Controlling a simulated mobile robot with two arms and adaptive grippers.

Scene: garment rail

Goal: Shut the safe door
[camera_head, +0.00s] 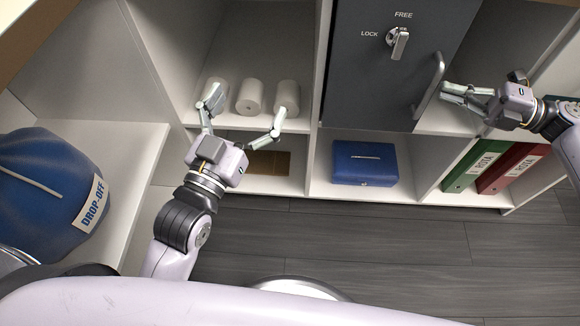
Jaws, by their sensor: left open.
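The safe door (375,75) is a dark grey panel at the upper middle, with FREE and LOCK markings. Its silver knob (398,42) sits near the top, and a bar handle (428,86) runs along its right side. The door's right edge slants; whether it stands ajar is unclear from this angle. My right gripper (443,92) is just right of the handle, its fingers pointing left and close together. A gap from the handle seems to show. My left gripper (238,121) is open and empty in front of the shelf with white rolls, well left of the door.
White rolls (250,97) stand on the left shelf. A blue box (364,163) sits below the safe, with green (468,170) and red (505,170) binders to its right. A blue drop-off bag (40,190) is at far left. The wood floor (370,235) is clear.

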